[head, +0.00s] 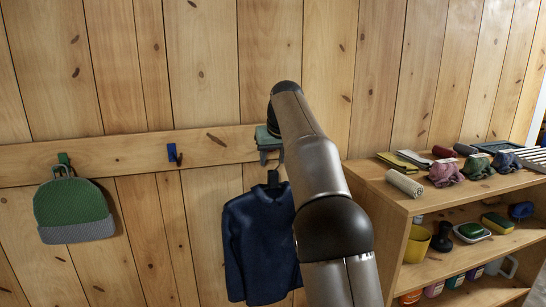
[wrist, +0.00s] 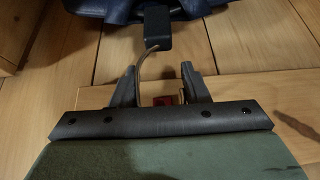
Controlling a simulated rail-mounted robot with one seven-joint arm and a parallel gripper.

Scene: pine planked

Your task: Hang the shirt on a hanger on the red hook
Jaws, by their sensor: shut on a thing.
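The dark blue shirt (head: 258,245) hangs on a hanger below the wall rail, partly behind my arm. The hanger's black neck (head: 272,178) shows above its collar and also in the wrist view (wrist: 155,32). A thin curved hanger wire (wrist: 146,60) runs from the neck toward my gripper's fingers. My gripper (head: 271,155) is at the rail, shut on the hanger; its fingers also show in the wrist view (wrist: 157,82). The red hook (wrist: 164,100) is seen between the fingers, close to the wire. I cannot tell whether the wire rests on it. The head view hides this hook.
On the wooden rail (head: 120,155), a green hook (head: 63,158) holds a green and grey cap (head: 73,210), and a blue hook (head: 173,154) is bare. A wooden shelf (head: 400,205) with several goods stands close on the right.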

